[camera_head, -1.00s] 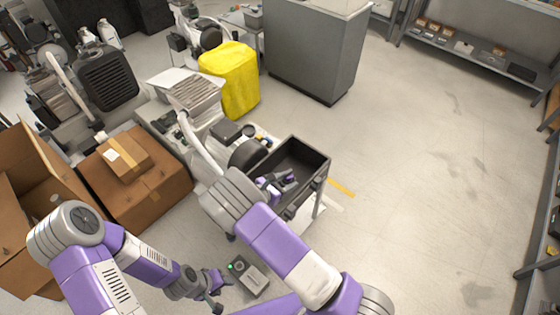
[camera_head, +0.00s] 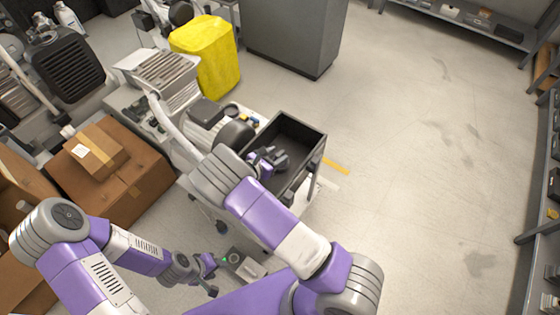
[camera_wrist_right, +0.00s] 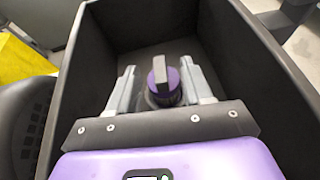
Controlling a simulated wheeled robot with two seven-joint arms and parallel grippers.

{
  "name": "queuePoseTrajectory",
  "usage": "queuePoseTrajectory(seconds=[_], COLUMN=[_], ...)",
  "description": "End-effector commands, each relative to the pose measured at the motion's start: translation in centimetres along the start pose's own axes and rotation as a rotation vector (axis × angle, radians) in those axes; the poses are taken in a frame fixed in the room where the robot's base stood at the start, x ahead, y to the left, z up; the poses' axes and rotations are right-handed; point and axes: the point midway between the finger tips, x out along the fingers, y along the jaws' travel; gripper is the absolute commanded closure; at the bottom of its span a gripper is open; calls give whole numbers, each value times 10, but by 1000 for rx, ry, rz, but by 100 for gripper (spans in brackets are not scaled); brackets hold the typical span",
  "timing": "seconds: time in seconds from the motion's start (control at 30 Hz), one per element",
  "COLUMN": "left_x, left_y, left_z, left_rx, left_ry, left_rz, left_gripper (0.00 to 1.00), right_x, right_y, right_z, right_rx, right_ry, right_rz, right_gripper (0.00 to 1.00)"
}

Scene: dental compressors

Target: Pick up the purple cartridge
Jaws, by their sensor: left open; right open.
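My right gripper (camera_wrist_right: 159,76) is open, with one finger on each side of the cartridge; contact cannot be told. In the head view, my right gripper (camera_head: 272,158) reaches into the black bin (camera_head: 316,142), and the cartridge cannot be made out there. My left gripper (camera_head: 212,277) is open and empty, low near the floor left of my right arm.
A compressor (camera_head: 222,128) stands left of the bin. Cardboard boxes (camera_head: 130,185) are at the left, and a yellow-covered thing (camera_head: 208,58) and a grey cabinet (camera_head: 295,35) stand behind. The floor (camera_head: 430,150) at the right is clear.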

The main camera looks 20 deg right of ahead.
Motion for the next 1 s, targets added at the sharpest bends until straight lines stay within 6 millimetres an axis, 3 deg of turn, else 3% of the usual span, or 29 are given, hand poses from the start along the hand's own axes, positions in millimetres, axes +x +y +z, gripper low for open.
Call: queuePoseTrajectory(seconds=[0.23,0.5,0.8,1.0], left_x=[15,14,14,15], left_y=[-6,-5,-5,-6], left_z=[-1,-1,-1,-1], left_rx=[0,0,0,0], left_ry=[0,0,0,0], left_rz=[0,0,0,0], left_gripper=[53,53,53,53], right_x=[38,42,42,42], right_y=[-1,-1,-1,-1], right_z=[0,2,1,1], right_rx=[2,0,0,0], right_ry=[0,0,1,2], right_rz=[-2,0,0,0], right_gripper=[50,52,98,100])
